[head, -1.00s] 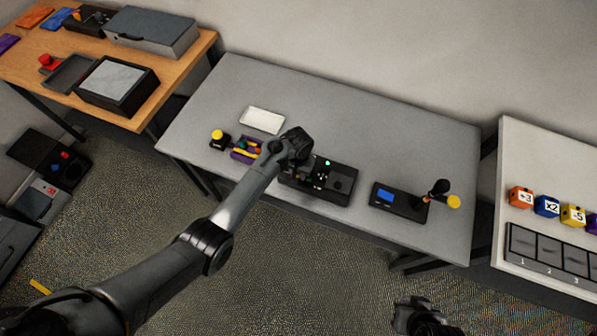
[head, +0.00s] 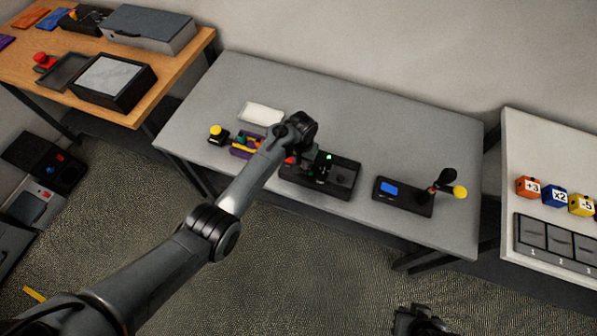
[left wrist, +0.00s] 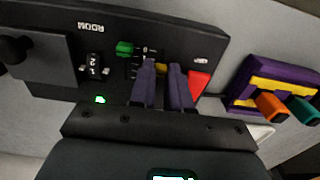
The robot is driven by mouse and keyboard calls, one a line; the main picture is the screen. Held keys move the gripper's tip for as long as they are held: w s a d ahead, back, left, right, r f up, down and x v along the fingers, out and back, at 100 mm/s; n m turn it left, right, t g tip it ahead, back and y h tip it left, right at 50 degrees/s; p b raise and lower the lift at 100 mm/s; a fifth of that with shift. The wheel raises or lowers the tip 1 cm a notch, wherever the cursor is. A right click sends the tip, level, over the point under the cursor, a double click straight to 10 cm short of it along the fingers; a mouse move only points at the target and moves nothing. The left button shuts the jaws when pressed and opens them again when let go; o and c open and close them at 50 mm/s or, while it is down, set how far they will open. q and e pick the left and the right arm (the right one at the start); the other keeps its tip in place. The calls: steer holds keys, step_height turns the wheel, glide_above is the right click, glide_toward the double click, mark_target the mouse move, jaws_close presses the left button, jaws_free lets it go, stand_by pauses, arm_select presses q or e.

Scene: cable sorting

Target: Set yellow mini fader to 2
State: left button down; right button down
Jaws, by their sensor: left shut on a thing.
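The black control panel (head: 345,178) lies on the grey table. In the head view, my left wrist covers this part of the panel. My right gripper (head: 420,320) is at the bottom edge, away from the table.
A purple holder with coloured pieces (head: 246,146) and a yellow-topped button (head: 216,134) stand left of the panel. A white tray (head: 262,113) is behind. A box with a blue screen (head: 389,188) and a yellow-tipped part (head: 460,192) stand right. A green light (left wrist: 100,99) glows.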

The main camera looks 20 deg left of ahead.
arm_select(q)
steer(key=c, duration=1.4)
jaws_free()
steer(key=shift+o, duration=0.2)
steer(key=shift+w, duration=0.1)
steer(key=shift+r+p, duration=0.35)
steer(key=shift+r, duration=0.25)
step_height(320, 180, up, 10)
steer(key=p, duration=0.2)
steer(key=shift+f, duration=0.2)
steer(key=shift+f, duration=0.1)
